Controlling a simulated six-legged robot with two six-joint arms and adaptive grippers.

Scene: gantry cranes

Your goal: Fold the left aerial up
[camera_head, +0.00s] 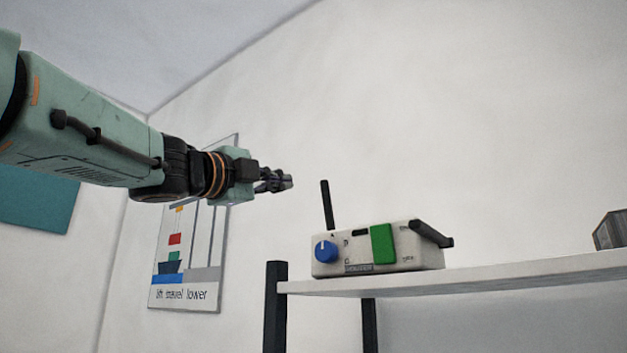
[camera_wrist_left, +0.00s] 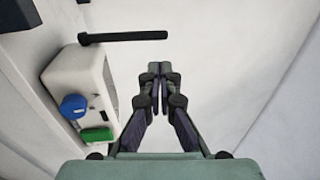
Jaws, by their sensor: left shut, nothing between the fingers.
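A white box-shaped device (camera_head: 335,264) stands on a shelf, with a blue knob (camera_head: 325,251) and a green block (camera_head: 383,244) on its front. Its left aerial (camera_head: 327,205) is a black rod standing nearly upright, tipped slightly left. Its right aerial (camera_head: 432,234) lies low, slanting down to the right. My left gripper (camera_head: 289,182) is shut and empty, left of the left aerial's upper end and apart from it. In the left wrist view, the shut fingertips (camera_wrist_left: 159,70) are beside the device (camera_wrist_left: 85,68), and the left aerial (camera_wrist_left: 125,37) lies beyond them. My right gripper is not visible.
The white shelf (camera_head: 500,276) has dark posts (camera_head: 275,305). A grey ribbed object (camera_head: 611,230) sits at its right end. A poster (camera_head: 185,293) hangs on the wall behind my left arm. The space above the device is clear.

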